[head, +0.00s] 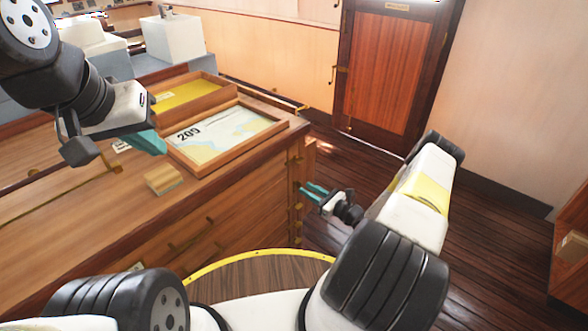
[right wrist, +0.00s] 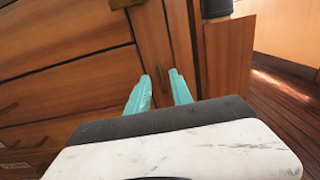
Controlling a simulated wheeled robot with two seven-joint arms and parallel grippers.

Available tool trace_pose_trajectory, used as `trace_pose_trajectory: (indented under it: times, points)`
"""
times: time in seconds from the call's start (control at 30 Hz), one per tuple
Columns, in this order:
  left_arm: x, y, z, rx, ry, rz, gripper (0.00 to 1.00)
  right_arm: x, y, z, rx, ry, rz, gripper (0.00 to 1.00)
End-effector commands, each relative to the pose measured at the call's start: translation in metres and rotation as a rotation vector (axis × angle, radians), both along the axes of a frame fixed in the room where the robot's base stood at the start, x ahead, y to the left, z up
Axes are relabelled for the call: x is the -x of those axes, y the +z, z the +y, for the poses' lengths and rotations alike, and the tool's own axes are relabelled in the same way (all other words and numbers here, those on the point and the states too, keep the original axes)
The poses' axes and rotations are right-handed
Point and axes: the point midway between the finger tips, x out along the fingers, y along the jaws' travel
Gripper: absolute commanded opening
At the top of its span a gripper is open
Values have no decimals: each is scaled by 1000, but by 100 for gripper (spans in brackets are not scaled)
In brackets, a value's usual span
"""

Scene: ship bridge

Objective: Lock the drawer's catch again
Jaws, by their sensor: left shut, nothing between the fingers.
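The wooden chest (head: 240,185) has drawers in its front, with brass handles. Small brass catches (head: 297,161) sit in a column near its right corner. I cannot tell which catch is the task's, or how each is turned. In the right wrist view, a small brass piece (right wrist: 161,77) shows on the narrow upright strip just beyond my fingertips. My right gripper (head: 303,187) is at this corner, its teal fingers apart and nothing visibly held; they also show in the right wrist view (right wrist: 160,82). I cannot tell whether they touch. My left gripper (head: 152,143) is shut and empty above the chest top.
On the chest top lie a framed chart (head: 225,133), a tray with a yellow inside (head: 190,92) and a small wooden block (head: 163,179). A wooden door (head: 385,70) stands at the back.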

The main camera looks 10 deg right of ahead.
Motion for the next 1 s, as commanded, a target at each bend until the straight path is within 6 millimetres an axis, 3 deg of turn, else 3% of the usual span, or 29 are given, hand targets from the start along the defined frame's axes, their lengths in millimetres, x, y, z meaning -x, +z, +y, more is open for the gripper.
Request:
trace_pose_trajectory:
  times: [0.2,0.53,0.57,0.7,1.0]
  points:
    - [0,0,0,0,0,0,0,-21,0,17,2,2,-1,27]
    - [0,0,0,0,0,0,0,-25,0,20,1,1,0,27]
    - [0,0,0,0,0,0,0,-25,0,20,1,1,0,25]
    - [0,0,0,0,0,0,0,-25,0,20,1,1,0,0]
    - [0,0,0,0,0,0,0,-25,0,19,-6,1,6,0]
